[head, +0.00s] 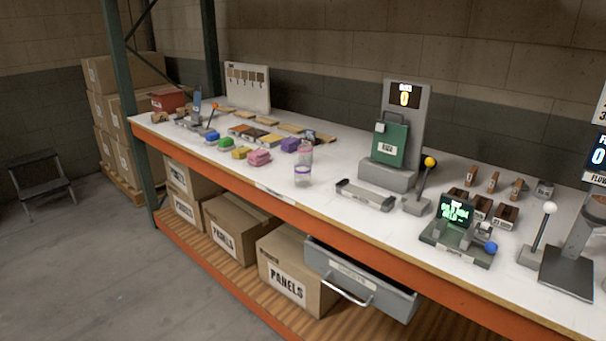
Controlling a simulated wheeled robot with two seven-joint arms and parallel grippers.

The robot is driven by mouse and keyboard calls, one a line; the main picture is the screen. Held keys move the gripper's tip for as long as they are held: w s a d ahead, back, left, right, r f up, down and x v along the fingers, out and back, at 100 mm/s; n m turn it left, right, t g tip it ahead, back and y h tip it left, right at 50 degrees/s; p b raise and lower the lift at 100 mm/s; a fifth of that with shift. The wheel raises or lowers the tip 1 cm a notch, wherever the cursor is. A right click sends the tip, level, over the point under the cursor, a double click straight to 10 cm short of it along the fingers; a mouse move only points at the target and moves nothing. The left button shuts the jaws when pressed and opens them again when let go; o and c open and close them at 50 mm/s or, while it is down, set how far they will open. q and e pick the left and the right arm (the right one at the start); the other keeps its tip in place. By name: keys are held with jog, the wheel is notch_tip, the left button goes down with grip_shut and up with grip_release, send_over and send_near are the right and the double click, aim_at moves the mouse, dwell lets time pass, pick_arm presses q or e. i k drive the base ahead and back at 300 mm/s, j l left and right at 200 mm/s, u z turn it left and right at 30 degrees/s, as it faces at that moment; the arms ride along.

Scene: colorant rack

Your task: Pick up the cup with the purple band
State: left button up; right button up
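A clear cup with a purple band (302,178) stands upright near the front edge of the white bench top, left of the middle of the head view. Another clear, pinkish cup (305,153) stands just behind it, and the two overlap in the picture. Neither of my grippers shows in the head view. Nothing is seen touching the banded cup.
A pink block (259,158) and a purple block (290,145) sit left of the cup. A grey tray (365,195) and a green dispenser (390,145) stand to its right. An open drawer (360,280) juts out below the bench.

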aim_at(302, 170)
jog(key=i+j+z, duration=0.3)
jog(key=j, duration=0.3)
jog(key=i+j+z, duration=0.2)
jog(key=j, duration=0.15)
jog(key=i+j+z, duration=0.15)
jog(key=j, duration=0.15)
